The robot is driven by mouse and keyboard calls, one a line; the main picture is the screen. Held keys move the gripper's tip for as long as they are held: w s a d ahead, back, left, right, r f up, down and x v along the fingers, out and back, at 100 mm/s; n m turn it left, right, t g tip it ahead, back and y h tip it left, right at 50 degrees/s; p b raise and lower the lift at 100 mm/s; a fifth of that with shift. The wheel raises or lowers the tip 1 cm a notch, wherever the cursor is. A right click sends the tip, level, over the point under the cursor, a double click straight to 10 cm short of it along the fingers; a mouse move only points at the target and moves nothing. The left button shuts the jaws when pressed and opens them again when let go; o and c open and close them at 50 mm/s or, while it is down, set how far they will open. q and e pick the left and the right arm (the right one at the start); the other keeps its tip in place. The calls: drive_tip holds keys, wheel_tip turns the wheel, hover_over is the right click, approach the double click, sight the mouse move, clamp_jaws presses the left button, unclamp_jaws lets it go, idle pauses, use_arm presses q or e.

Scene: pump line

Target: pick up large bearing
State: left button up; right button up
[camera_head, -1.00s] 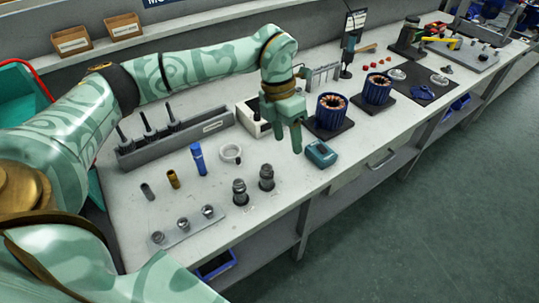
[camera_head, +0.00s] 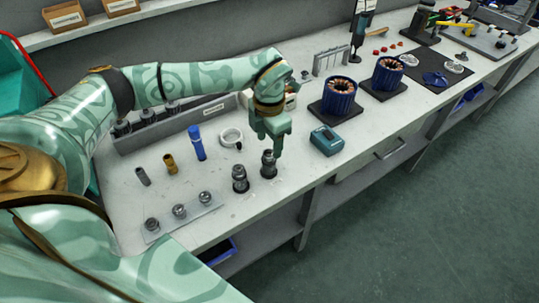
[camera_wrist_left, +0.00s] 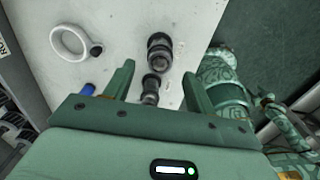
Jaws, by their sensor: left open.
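Two upright stepped dark-metal cylinders stand near the bench's front edge. The right one (camera_head: 268,164) shows in the left wrist view (camera_wrist_left: 158,47) just beyond the fingertips. The left one (camera_head: 240,178) shows there too (camera_wrist_left: 150,88), partly hidden by the gripper body. I cannot tell for sure which part is the large bearing; the cylinders look most like it. My left gripper (camera_head: 269,146) is open and empty, pointing down above and close behind the right cylinder. Its two fingers (camera_wrist_left: 159,72) show spread apart in the left wrist view.
A white ring (camera_head: 231,137), a blue tube (camera_head: 197,143) and a teal box (camera_head: 326,140) stand nearby. Blue stators (camera_head: 339,97) stand on black pads. Green arm parts of mine show at the wrist view's right.

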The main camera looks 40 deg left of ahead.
sight(269, 156)
use_arm(q)
wheel_tip(269, 156, down, 3)
use_arm(e)
drive_tip(key=shift+s+a+f, duration=0.1)
drive_tip(key=shift+a+f, duration=0.25)
drive_tip(key=shift+f, duration=0.05)
use_arm(q)
drive_tip(key=c, duration=0.9)
drive_tip(key=shift+o, duration=0.2)
use_arm(e)
drive_tip(key=shift+d, duration=0.2)
use_arm(q)
drive_tip(key=shift+r, duration=0.15)
use_arm(e)
drive_tip(key=shift+d, duration=0.1)
